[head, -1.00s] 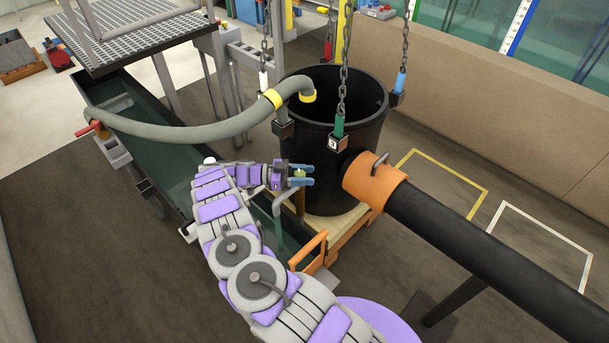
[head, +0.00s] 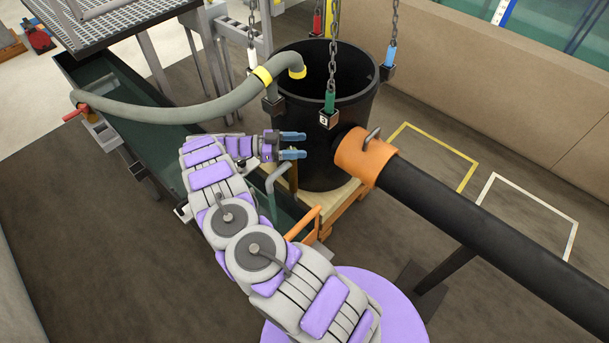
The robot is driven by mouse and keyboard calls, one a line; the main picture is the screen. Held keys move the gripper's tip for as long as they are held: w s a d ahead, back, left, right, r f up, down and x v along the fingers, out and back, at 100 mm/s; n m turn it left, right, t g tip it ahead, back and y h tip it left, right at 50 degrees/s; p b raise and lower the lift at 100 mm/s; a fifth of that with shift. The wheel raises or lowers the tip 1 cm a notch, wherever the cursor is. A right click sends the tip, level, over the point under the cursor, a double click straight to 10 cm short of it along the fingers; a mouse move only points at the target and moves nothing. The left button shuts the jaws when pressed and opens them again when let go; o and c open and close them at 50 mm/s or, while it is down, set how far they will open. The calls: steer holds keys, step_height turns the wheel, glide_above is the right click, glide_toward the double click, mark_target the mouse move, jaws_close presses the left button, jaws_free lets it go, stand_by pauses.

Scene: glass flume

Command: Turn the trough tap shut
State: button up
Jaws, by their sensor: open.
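The dark green trough (head: 107,90) runs from the upper left down behind my arm. A red handle (head: 75,112), which looks like the trough tap, sticks out at the trough's left side, by the end of a grey hose. Whether its valve is open or shut cannot be told. My gripper (head: 300,145) is open and empty, its two blue fingers pointing right toward the black tub (head: 338,165). It is well to the right of the red handle and apart from it. My arm hides part of the trough.
The grey hose (head: 180,113) arches from the red handle to the tub's rim. Chains (head: 333,45) hang around the tub. A thick black pipe (head: 470,225) with an orange collar (head: 365,157) lies to the right. An orange handle (head: 303,222) stands near my arm. Floor at lower left is clear.

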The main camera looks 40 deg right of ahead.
steer(key=s+a+p, duration=0.1)
steer(key=s+a, duration=0.3)
steer(key=s, duration=0.2)
steer(key=s+a+r+p, duration=0.1)
steer(key=s+a+p, duration=0.1)
steer(key=s+a, duration=0.2)
steer(key=s, duration=0.3)
steer(key=shift+a, duration=0.15)
steer(key=shift+w+r, duration=0.1)
